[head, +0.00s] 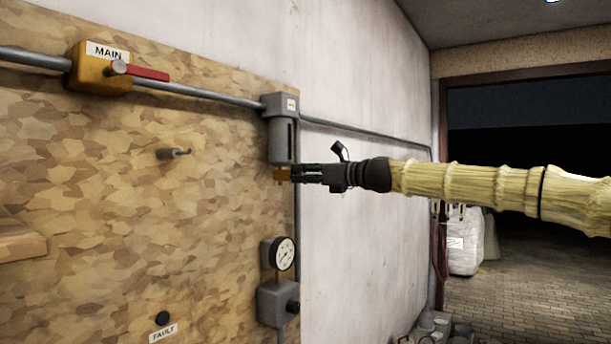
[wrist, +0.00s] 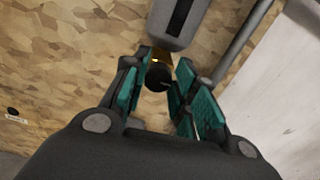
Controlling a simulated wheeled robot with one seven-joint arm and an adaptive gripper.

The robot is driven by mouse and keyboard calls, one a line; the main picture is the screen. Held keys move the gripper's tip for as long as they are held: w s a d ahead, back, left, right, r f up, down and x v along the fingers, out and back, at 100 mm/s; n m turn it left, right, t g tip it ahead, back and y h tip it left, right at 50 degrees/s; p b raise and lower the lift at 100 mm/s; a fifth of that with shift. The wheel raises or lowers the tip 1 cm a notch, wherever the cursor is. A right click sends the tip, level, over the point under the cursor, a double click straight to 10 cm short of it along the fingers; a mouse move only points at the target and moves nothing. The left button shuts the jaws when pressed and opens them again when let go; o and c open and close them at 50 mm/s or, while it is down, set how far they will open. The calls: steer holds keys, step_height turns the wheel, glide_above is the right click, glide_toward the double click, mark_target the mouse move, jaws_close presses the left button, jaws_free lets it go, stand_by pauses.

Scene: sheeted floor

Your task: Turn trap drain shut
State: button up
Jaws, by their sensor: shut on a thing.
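The grey trap (head: 281,135) hangs on the pipe at the right edge of the board. At its bottom is a small brass drain (head: 281,174). My gripper (head: 296,174) reaches in from the right, level with the drain, its fingertips at the drain. In the wrist view my gripper (wrist: 160,80) has its teal-padded fingers on both sides of a dark round drain knob (wrist: 158,76), shut on it. The trap body (wrist: 182,22) shows just above the knob. Part of the knob is hidden between the fingers.
A yellow MAIN valve (head: 92,68) with a red handle sits on the pipe at upper left. A pressure gauge (head: 284,254) on a grey box is below the trap. A hook (head: 174,153) sticks out of the board. A FAULT label (head: 163,333) is at the bottom.

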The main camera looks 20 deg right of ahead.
steer(key=n+b, duration=0.3)
steer(key=n, duration=0.2)
steer(key=n+b, duration=0.4)
steer(key=n, duration=0.2)
steer(key=n+b, duration=0.3)
steer(key=n, duration=0.3)
steer(key=shift+a+f, duration=0.1)
steer(key=shift+f, duration=0.25)
steer(key=shift+r+n, duration=0.15)
steer(key=shift+n, duration=0.15)
steer(key=o, duration=1)
steer(key=shift+w+f, duration=0.2)
steer(key=shift+b, duration=0.3)
steer(key=shift+s+r, duration=0.1)
steer(key=shift+s, duration=0.1)
